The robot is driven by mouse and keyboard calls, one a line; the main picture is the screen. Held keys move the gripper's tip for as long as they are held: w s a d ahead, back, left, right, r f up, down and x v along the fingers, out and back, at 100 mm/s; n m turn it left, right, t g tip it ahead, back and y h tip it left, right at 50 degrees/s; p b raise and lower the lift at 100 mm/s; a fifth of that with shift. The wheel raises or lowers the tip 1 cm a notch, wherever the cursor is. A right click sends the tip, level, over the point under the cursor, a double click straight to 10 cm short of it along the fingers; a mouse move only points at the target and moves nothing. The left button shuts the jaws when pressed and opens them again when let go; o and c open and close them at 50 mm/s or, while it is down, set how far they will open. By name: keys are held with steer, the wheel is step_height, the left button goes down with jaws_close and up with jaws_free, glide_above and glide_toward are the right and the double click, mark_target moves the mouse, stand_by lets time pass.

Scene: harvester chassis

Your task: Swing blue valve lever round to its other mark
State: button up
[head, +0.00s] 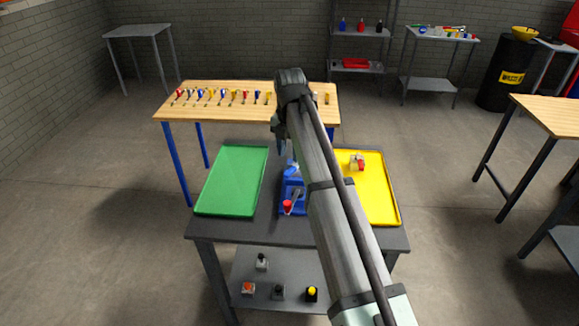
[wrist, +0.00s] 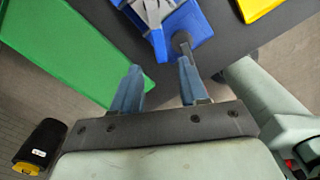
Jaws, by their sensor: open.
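A blue fixture (head: 285,208) stands on the dark worktable between the green and yellow trays. A grey lever with a red knob (head: 288,205) rises from its front. A light blue part (head: 292,170) shows at its back, partly hidden by my arm; I cannot tell for sure whether it is the blue valve lever. My gripper (head: 282,147) hangs over the back of the fixture. In the wrist view my gripper (wrist: 158,84) is open with nothing between its fingers. The blue fixture (wrist: 200,27) lies beyond the fingertips, with a grey rod (wrist: 185,47) near the right finger.
The green tray (head: 233,180) is left of the fixture and the yellow tray (head: 385,190) is right, with a small red-and-pale part (head: 357,162) on it. A wooden bench (head: 240,90) with several coloured tools stands behind. Several small parts sit on the lower shelf (head: 265,275).

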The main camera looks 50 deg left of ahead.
mark_target(290, 171)
steer(key=shift+f, duration=3.05)
jaws_close()
